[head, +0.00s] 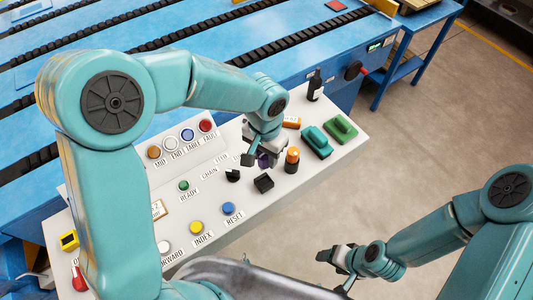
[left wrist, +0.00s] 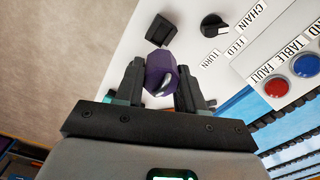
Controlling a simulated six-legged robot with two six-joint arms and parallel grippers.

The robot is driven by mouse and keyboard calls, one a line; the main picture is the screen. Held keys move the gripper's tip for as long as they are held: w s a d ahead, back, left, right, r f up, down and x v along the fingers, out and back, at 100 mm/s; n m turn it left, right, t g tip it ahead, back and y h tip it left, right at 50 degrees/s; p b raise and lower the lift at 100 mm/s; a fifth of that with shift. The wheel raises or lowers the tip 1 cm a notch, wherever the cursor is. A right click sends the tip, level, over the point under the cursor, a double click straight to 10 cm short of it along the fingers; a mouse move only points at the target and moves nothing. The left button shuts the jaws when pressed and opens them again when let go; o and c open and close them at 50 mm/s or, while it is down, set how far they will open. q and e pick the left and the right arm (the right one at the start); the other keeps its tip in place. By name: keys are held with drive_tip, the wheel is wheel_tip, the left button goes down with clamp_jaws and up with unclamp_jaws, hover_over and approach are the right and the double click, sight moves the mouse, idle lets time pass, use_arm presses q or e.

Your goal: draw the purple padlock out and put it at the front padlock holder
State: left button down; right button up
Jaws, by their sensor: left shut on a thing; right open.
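My left gripper is shut on the padlock. My right gripper (head: 338,256) is empty and open, off the panel at the lower right. I cannot tell which part is the front padlock holder.
The white panel (head: 215,234) carries several buttons, a black selector knob (head: 233,175) and a black block (head: 264,183). An orange-and-black cylinder (head: 292,160), green blocks (head: 341,129) and a dark bottle (head: 314,86) stand near the gripper. Open floor lies to the right.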

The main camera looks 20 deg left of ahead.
sight(265, 167)
use_arm(q)
drive_tip(key=shift+s, duration=0.2)
drive_tip(key=shift+w+f, duration=0.1)
drive_tip(key=shift+w, duration=0.05)
drive_tip(key=shift+s+a+f+b, duration=0.1)
drive_tip(key=shift+s+f+b, duration=0.1)
drive_tip(key=shift+f+b, duration=0.8)
drive_tip(key=f+b, duration=0.2)
drive_tip(key=shift+w+f+b, duration=0.2)
drive_tip(key=shift+f+b, duration=0.1)
drive_tip(key=shift+s+f+b, duration=0.1)
drive_tip(key=shift+f+b, duration=0.4)
